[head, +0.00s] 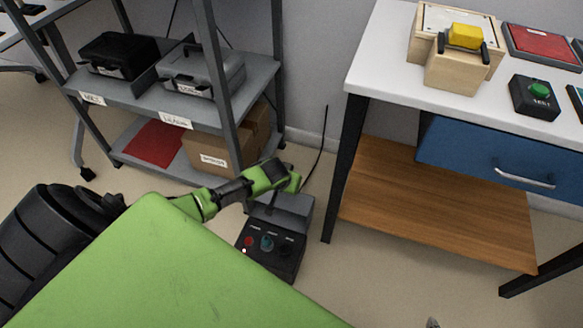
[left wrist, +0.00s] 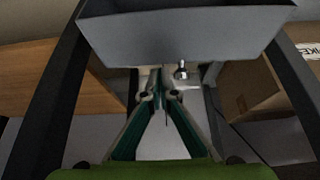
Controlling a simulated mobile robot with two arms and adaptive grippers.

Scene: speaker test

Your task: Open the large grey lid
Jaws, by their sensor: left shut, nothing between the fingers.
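A grey case (head: 202,70) with its lid down sits on the grey rack's upper visible shelf in the head view, right of a black case. I take its top as the large grey lid. My left arm (head: 262,180) reaches in low, right of the rack and below the grey case, apart from it; its fingertips are hard to make out there. In the left wrist view my left gripper (left wrist: 163,88) is shut and empty, under a grey slab-like surface (left wrist: 185,35) that I cannot identify for sure. A small tip (head: 432,323) at the bottom edge may be my right gripper.
The black case (head: 118,52) stands beside the grey one. A cardboard box (head: 228,150) and red sheet (head: 154,143) lie below. A control box (head: 272,250) stands on the floor. A white table (head: 400,75) with a blue drawer (head: 485,150) is at right.

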